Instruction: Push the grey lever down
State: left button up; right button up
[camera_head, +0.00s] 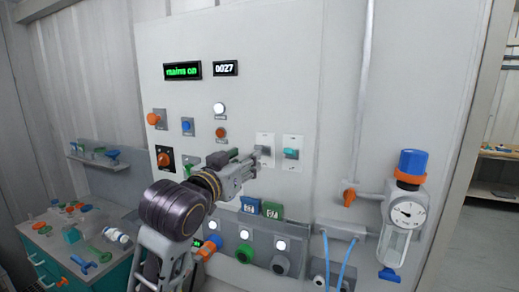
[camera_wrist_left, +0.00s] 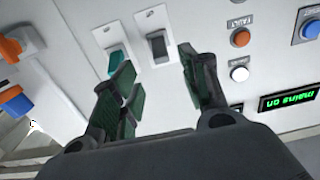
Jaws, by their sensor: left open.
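The grey lever (camera_head: 266,150) sits on a pale plate on the white wall panel, left of a teal lever (camera_head: 291,153). My left gripper (camera_head: 249,160) is in front of the panel, at the lower left of the grey lever, and partly overlaps its plate. In the left wrist view, which shows the panel turned over, the grey lever (camera_wrist_left: 158,46) appears between and beyond the two open green-padded fingers (camera_wrist_left: 156,64). The teal lever (camera_wrist_left: 115,60) is beside the left finger there. Contact with the grey lever cannot be made out. My right gripper is out of view.
A white button (camera_head: 219,108) and an orange button (camera_head: 221,132) lie left of the levers. Blue and green parts (camera_head: 272,210) are below. A gauge unit (camera_head: 405,212) projects at the right. A cluttered bench (camera_head: 75,262) stands at the left.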

aim_at(261, 148)
pick_arm(q)
jog(key=shift+p+x, duration=1.25)
jog(key=shift+x, duration=3.85)
grip_shut()
